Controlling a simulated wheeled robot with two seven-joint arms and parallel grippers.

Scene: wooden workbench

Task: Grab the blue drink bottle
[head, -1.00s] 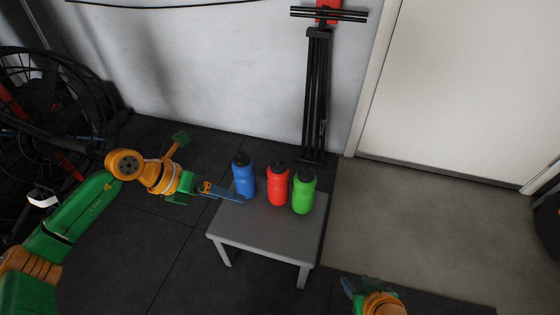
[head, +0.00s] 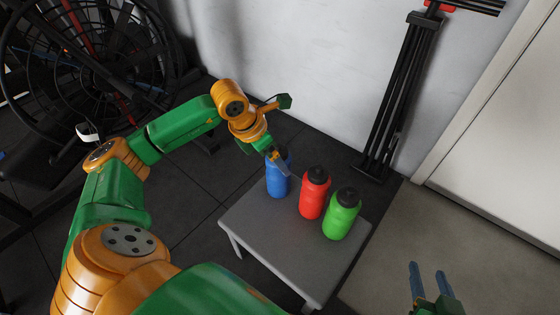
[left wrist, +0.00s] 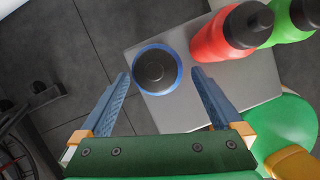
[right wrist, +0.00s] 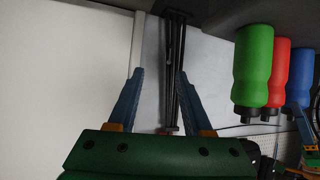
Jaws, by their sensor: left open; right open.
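The blue drink bottle (head: 277,183) stands upright at the left end of the small grey table (head: 258,232). In the left wrist view the blue bottle (left wrist: 171,91) is seen from above, with its dark round cap facing the camera. My left gripper (left wrist: 158,75) is open, with one fingertip on each side of the bottle and gaps showing. In the head view my left gripper (head: 279,160) is at the bottle's upper part and partly covers it. My right gripper (head: 430,268) is open and empty, right of the table. The blue bottle (right wrist: 300,78) also shows in the right wrist view.
A red bottle (head: 312,198) and a green bottle (head: 341,217) stand on the same table, right of the blue one. A black folded stand (head: 400,95) leans at the wall. A large black fan (head: 85,65) is at the left. The table's front is clear.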

